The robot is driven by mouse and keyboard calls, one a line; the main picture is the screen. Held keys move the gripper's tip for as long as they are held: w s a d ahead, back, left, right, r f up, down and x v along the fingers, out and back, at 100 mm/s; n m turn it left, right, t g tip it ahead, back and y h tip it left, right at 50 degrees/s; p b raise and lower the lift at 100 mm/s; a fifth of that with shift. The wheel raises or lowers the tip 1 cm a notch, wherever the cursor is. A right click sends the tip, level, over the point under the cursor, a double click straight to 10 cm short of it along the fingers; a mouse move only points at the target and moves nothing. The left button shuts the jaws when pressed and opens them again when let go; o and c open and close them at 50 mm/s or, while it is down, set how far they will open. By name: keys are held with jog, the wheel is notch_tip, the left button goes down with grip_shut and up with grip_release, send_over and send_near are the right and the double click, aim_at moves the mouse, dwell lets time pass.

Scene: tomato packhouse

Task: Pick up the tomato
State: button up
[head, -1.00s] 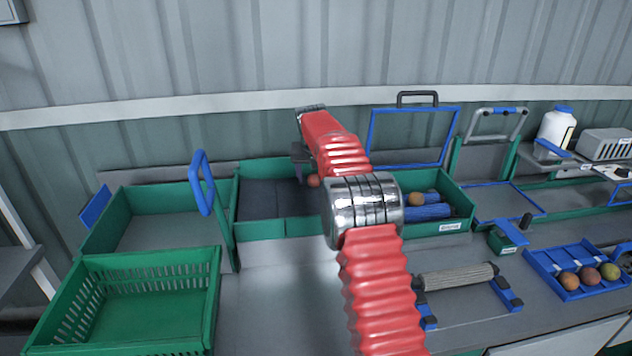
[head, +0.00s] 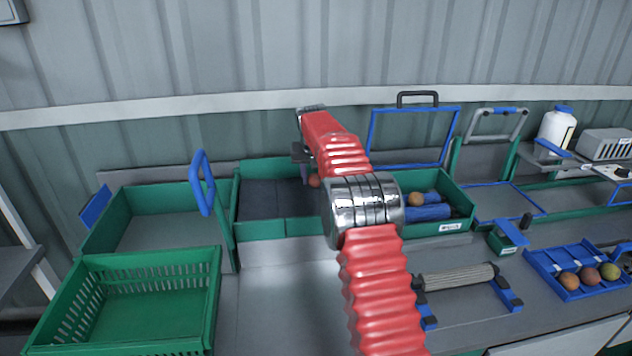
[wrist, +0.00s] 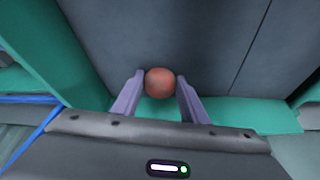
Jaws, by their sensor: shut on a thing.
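The tomato (wrist: 160,82) is orange-red and round. In the wrist view it sits between the two pale fingers of my gripper (wrist: 158,88), which are shut on it from both sides. In the head view the tomato (head: 314,181) shows as a small round shape beside my red arm, within the dark-floored green tray (head: 262,227). My gripper (head: 306,174) is mostly hidden behind the arm there. I cannot tell whether the tomato touches the tray floor.
Another orange fruit (head: 416,199) lies by blue rollers (head: 428,213) in the tray's right part. An empty green crate (head: 150,256) stands at front left. A blue rack (head: 583,292) with fruit is at right. A roller stand (head: 458,276) sits in front.

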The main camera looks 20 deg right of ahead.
aim_at(315, 177)
jog(key=shift+r, duration=4.95)
jog(key=shift+s, duration=0.1)
